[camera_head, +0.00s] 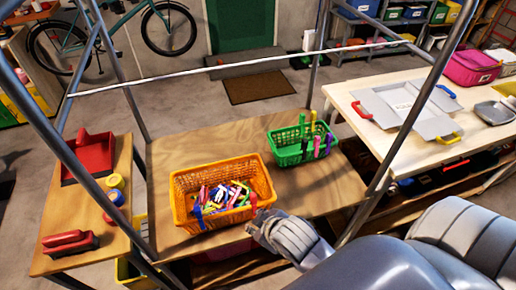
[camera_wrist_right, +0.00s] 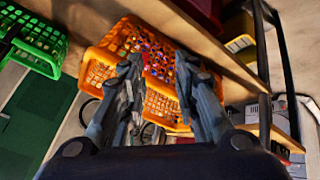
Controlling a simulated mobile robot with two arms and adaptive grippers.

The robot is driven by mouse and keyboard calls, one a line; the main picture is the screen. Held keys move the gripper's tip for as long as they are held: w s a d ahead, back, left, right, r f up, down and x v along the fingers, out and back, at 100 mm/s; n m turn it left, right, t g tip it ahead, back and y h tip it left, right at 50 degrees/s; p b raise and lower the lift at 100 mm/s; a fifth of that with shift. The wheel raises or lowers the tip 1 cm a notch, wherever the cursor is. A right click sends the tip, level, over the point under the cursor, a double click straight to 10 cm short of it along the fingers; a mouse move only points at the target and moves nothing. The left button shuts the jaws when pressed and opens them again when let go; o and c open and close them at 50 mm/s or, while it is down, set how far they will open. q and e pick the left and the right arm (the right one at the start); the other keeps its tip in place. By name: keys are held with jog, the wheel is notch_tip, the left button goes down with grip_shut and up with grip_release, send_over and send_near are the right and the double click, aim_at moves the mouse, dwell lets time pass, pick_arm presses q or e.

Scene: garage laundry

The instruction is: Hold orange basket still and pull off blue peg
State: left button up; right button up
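The orange basket (camera_head: 222,173) stands on the wooden table with a pile of mixed-colour pegs (camera_head: 228,194) inside. A blue peg (camera_head: 198,216) is on its near rim, towards the left, and a red peg (camera_head: 253,201) is at the near right corner. My right gripper (camera_head: 262,222) is at that near right corner. In the right wrist view my right gripper's fingers (camera_wrist_right: 160,82) are apart, with the orange basket (camera_wrist_right: 160,105) behind and between them. Contact with the basket cannot be told. My left gripper is out of view.
A green basket (camera_head: 292,153) with pegs upright on its rim stands behind, to the right. Metal frame posts (camera_head: 391,150) surround the table. A red dustpan (camera_head: 90,157) and brush (camera_head: 70,243) lie on the left side table.

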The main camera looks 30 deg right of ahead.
jog(key=w+a+r+n+t+y, duration=0.2)
jog(key=w+a+r+n+t, duration=0.3)
jog(key=w+r+n, duration=0.35)
jog(key=w+a+r+n+t+y, duration=0.2)
jog(key=w+a+r+n+t, duration=0.3)
jog(key=w+r, duration=0.5)
jog(key=a+r+n+y, duration=0.6)
jog(key=a+r+n, duration=0.1)
jog(key=n, duration=0.5)
jog(key=s+a+n+g+y, duration=0.2)
jog(key=a+n+y, duration=0.15)
jog(key=n, duration=0.35)
jog(key=n+g+h, duration=1.3)
jog(key=n+g, duration=0.2)
jog(key=n, duration=1.6)
send_over(267, 174)
notch_tip(267, 174, down, 18)
jog(key=shift+s+a+f+b, duration=0.1)
jog(key=shift+f+b, duration=0.1)
jog(key=shift+f, duration=0.4)
jog(key=shift+s+a+f+b, duration=0.1)
jog(key=shift+f+b, duration=0.1)
jog(key=shift+f, duration=0.35)
notch_tip(267, 174, down, 9)
jog(key=b, duration=0.6)
